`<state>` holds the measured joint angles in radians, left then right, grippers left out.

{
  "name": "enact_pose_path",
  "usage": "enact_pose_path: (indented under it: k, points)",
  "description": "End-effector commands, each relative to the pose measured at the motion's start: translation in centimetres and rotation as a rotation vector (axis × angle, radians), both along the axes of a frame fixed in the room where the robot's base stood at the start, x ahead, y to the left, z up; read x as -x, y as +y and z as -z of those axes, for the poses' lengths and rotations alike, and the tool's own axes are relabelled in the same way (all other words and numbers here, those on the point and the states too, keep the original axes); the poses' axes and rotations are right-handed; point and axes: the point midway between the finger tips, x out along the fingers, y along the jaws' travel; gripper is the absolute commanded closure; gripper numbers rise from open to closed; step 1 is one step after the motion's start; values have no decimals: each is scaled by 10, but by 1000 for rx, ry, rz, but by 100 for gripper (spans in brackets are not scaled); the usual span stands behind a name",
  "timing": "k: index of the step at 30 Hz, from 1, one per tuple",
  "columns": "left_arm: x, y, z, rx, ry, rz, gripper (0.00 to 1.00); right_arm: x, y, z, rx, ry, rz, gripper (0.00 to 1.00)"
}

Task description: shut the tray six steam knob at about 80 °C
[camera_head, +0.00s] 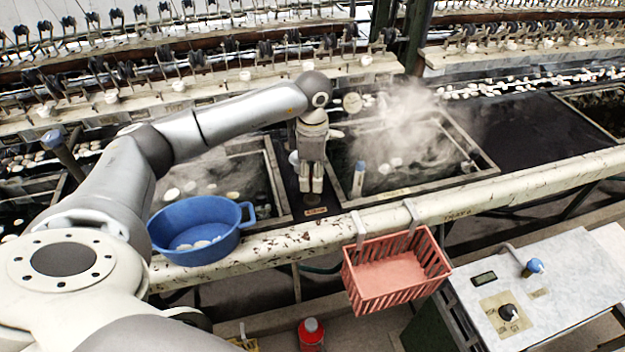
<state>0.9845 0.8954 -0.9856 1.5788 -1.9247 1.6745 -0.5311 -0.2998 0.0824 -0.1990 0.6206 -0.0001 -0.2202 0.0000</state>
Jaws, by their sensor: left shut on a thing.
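My left gripper (311,190) points straight down at the dark strip between two basins, its fingers closed together. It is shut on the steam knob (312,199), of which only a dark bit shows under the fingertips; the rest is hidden. A small tan label (315,211) lies just in front of it. The basin to the right (465,148) holds dark water with pale cocoons, and steam rises from it. A blue-topped white stick, perhaps a thermometer (358,180), stands at its near left corner; its reading is too small to tell. My right gripper is not in view.
A blue tub (208,252) with cocoons sits at the worn front rail (470,205). A red basket (385,290) hangs from the rail. A control panel (560,290) with knobs is at lower right. Reeling racks (185,95) line the back.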

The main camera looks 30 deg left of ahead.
Motion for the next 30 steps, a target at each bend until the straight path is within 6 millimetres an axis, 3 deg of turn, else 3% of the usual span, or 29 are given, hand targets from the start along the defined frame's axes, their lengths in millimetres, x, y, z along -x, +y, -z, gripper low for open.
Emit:
enact_pose_path:
  k: [12, 27, 28, 30]
  points:
    - [0, 0, 0, 1, -4, 175, 84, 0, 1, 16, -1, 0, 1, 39]
    - [0, 0, -1, 1, -4, 193, 84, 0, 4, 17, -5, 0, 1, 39]
    - [0, 0, -1, 1, -4, 193, 59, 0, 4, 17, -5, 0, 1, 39]
    - [0, 0, -1, 1, -4, 193, 50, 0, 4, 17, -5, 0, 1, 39]
